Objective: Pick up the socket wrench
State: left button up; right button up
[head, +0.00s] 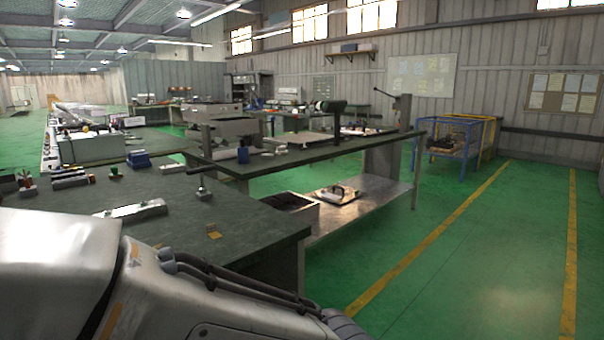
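I cannot pick out a socket wrench for certain in the head view. A metal tool with an upright T-shaped handle (202,182) stands on the near dark workbench (255,225); I cannot tell exactly what it is. A long metal bar-like piece (138,210) lies on the same bench to its left. My own arm crosses the lower left of the view in front of the bench and hides part of it. Neither of my grippers is in view.
Small metal blocks (72,179), a blue block (138,160) and a small yellow piece (214,235) are on the near bench. A second bench (300,152) with a lower metal shelf (365,200) stands behind. Green floor (480,270) with yellow lines is clear at right.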

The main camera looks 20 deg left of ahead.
aim_at(203, 190)
jog(key=z, duration=0.45)
jog(key=i, duration=1.6)
jog(key=u, duration=1.85)
